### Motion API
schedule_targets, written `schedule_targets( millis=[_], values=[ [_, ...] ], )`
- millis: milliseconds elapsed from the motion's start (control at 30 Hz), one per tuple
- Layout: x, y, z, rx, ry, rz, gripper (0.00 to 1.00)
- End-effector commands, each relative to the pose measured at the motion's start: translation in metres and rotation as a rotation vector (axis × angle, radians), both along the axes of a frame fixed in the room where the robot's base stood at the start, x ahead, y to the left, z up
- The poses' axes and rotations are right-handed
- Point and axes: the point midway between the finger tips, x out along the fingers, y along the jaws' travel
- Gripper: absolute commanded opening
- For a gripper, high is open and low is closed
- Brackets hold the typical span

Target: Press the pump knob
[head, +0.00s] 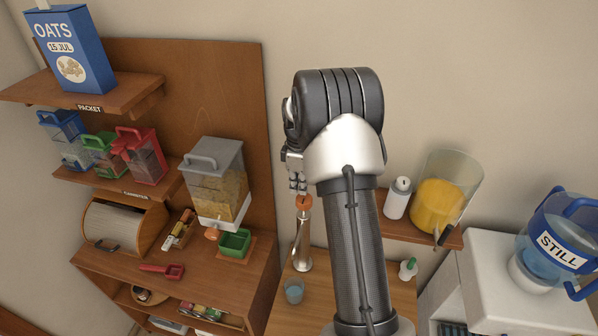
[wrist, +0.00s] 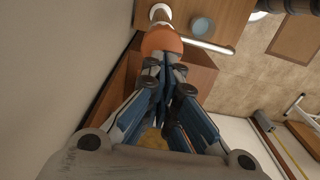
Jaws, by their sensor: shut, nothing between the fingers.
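The pump is a slim metal column (head: 303,246) with a spout, standing on the wooden counter. Its orange pump knob (head: 304,202) is on top. The knob (wrist: 161,42) also shows in the wrist view, just beyond my fingertips. My gripper (head: 298,188) is shut and empty, pointing down right above the knob. In the wrist view my gripper's fingertips (wrist: 164,62) appear against the knob's edge; I cannot tell whether they touch. A bluish glass (head: 293,291) stands beside the pump's foot, and it shows in the wrist view (wrist: 203,27).
A white bottle (head: 397,198) and a jug of yellow liquid (head: 439,197) stand on a shelf to the right. A large STILL water bottle (head: 555,245) is at far right. A grain dispenser (head: 213,178) and green bin (head: 235,243) are to the left.

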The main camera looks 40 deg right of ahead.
Motion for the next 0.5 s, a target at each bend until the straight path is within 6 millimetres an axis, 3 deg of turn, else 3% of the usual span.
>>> schedule_targets(
  millis=[200, 500],
  values=[
    [0.000, 0.000, -0.018, -0.001, -0.001, 0.000, 0.00],
    [0.000, 0.000, -0.020, -0.001, -0.001, 0.000, 0.00]
  ],
)
